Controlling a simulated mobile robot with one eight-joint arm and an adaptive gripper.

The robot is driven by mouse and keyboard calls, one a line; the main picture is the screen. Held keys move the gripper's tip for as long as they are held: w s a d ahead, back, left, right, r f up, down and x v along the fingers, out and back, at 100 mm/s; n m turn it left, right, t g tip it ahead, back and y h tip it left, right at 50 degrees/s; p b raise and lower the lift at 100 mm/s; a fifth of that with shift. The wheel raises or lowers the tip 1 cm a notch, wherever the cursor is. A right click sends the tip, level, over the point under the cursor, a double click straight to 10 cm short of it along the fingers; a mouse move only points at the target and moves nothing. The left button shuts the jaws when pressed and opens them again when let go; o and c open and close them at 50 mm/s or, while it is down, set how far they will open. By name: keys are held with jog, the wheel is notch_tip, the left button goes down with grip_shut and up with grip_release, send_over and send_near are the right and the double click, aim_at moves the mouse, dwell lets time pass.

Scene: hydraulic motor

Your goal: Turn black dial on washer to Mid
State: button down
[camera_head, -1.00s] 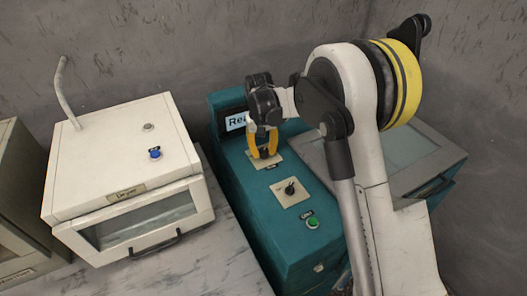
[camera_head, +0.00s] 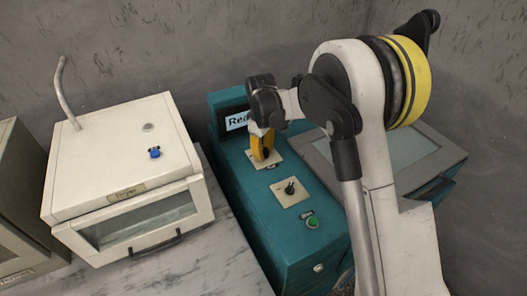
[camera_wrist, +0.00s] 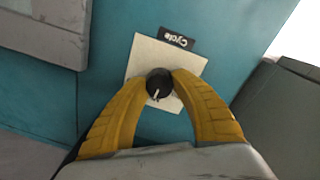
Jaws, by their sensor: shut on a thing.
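The washer (camera_head: 318,262) is the teal machine with a lit display. Its black dial (camera_wrist: 159,82) sits on a cream plate labelled "Cycle" in the wrist view. The dial's white mark points toward the bottom of that view, toward my palm. My gripper (camera_wrist: 160,78) has its two yellow fingers shut on the dial, one on each side. In the head view my gripper (camera_head: 263,156) is over the rear cream plate and its fingers mostly hide that dial. No "Mid" marking can be read.
A second black dial (camera_head: 290,187) on its own cream plate and a green button (camera_head: 312,222) are nearer the front of the washer. A cream dryer (camera_head: 120,160) with a blue button stands left. A grey lidded unit (camera_head: 425,150) is right, behind my arm.

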jog(key=shift+n, duration=0.4)
jog(key=c, duration=1)
grip_release()
notch_tip(320, 180, up, 12)
jog(key=shift+s+a, duration=0.2)
jog(key=shift+s, duration=0.1)
